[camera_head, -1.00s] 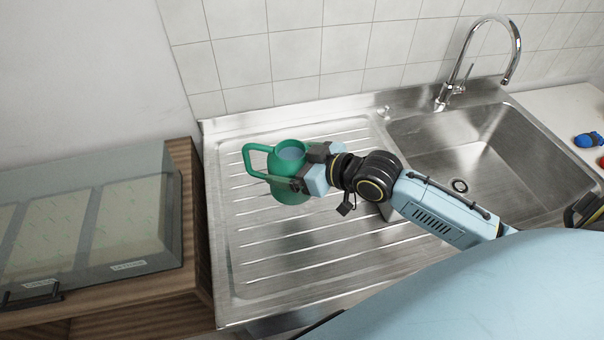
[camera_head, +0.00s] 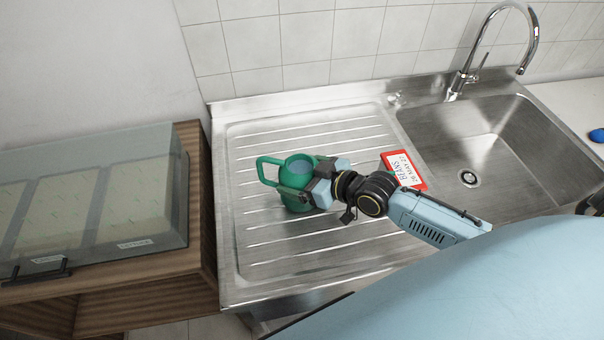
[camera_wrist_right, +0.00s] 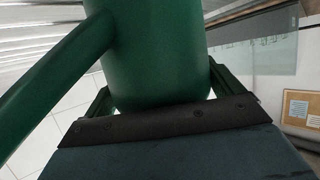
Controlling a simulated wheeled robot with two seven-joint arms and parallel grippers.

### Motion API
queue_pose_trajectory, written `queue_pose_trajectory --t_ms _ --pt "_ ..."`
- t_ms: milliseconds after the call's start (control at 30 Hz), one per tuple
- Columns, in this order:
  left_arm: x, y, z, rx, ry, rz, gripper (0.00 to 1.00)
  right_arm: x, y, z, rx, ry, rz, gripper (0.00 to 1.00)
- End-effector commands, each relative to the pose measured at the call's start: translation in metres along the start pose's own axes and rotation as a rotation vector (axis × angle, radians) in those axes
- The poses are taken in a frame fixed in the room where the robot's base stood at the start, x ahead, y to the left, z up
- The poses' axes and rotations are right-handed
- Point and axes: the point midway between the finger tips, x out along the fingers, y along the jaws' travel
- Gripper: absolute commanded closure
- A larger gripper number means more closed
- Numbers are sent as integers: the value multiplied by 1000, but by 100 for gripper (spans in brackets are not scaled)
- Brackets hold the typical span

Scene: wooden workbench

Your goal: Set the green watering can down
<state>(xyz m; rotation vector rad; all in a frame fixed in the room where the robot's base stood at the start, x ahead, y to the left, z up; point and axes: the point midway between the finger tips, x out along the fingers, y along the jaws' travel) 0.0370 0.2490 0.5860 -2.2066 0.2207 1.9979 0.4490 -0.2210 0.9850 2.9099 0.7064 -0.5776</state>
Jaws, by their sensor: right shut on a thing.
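The green watering can (camera_head: 288,180) has a loop handle on its left and an open top with a pale blue-grey inside. It is upright over the ribbed steel drainboard (camera_head: 262,255) left of the sink. My right gripper (camera_head: 306,182) is shut on its body from the right side. In the right wrist view the can (camera_wrist_right: 158,55) fills the space between the fingers, with its handle running to the lower left. Its underside is hidden, so I cannot tell whether it touches the drainboard. My left gripper is not in view.
A red-edged label (camera_head: 404,170) with a bean name and date is by the sink's left edge. The sink basin (camera_head: 500,140) and tap (camera_head: 490,50) are at right. A wooden cabinet with a glass-fronted case (camera_head: 95,200) stands at left.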

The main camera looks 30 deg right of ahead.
Motion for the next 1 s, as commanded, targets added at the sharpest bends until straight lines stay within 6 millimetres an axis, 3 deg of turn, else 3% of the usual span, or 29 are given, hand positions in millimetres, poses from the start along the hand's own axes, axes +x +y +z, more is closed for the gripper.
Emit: queue_pose_trajectory --t_ms 167,200,233,567,1000 --pt "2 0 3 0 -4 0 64 1 1 -1 -1 9 1 65" --pt "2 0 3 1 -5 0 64 1 0 3 0 -1 0 4" --pt "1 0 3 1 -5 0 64 1 0 3 0 -1 0 0" --pt "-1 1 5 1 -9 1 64 -2 0 0 0 -2 0 0" --pt "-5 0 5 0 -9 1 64 -77 0 2 0 -6 0 0"
